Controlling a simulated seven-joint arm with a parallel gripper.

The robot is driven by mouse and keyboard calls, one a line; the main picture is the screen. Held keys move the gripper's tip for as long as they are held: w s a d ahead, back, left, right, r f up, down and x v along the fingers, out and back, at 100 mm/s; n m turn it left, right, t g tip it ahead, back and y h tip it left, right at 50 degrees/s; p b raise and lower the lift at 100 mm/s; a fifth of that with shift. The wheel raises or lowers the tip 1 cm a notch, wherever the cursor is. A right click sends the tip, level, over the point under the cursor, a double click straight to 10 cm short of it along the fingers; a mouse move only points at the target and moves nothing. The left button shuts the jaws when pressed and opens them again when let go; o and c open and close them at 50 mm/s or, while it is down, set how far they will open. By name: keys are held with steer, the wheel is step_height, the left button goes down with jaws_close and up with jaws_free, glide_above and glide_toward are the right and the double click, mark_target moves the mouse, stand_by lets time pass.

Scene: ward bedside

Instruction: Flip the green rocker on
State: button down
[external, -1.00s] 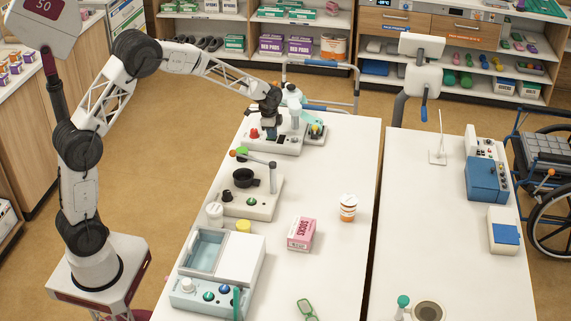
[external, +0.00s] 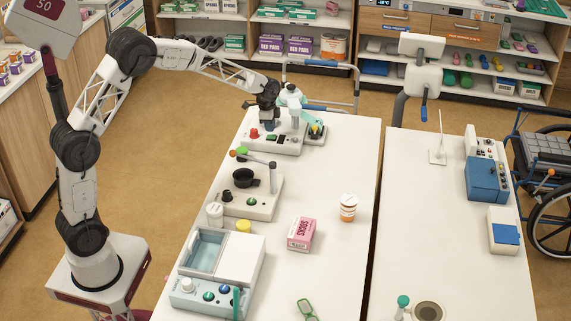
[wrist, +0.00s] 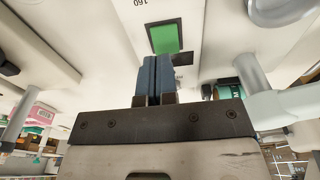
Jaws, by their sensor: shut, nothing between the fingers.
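The green rocker (wrist: 165,38) sits in a dark frame on the pale face of a bench device (external: 288,148). In the external view the rocker is small and near the fingers, beside a red knob (external: 254,133). Which way the rocker is tipped I cannot tell. My gripper (external: 268,125) is over the device at the far end of the table. In the wrist view my gripper's blue-grey fingers (wrist: 153,60) are pressed together and empty. Their tips appear just below the rocker in the picture. Contact with it cannot be made out.
A grey post (wrist: 250,75) stands right of the fingers in the wrist view. A second device with a black cup (external: 245,178) is nearer on the table. A pink box (external: 301,234) and an orange-white bottle (external: 348,207) stand on the clear right part.

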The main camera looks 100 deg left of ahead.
mark_target(275, 141)
step_height(275, 141, up, 11)
steer(key=s, duration=0.1)
steer(key=shift+f, duration=0.15)
stand_by(0.3)
steer(key=shift+d+t, duration=0.3)
steer(key=shift+t, duration=0.2)
stand_by(0.6)
steer(key=w+f, duration=0.1)
steer(key=f, duration=0.8)
steer(key=w+f, duration=0.1)
steer(key=f, duration=0.3)
steer(key=shift+w+f, duration=0.25)
steer(key=shift+w, duration=0.1)
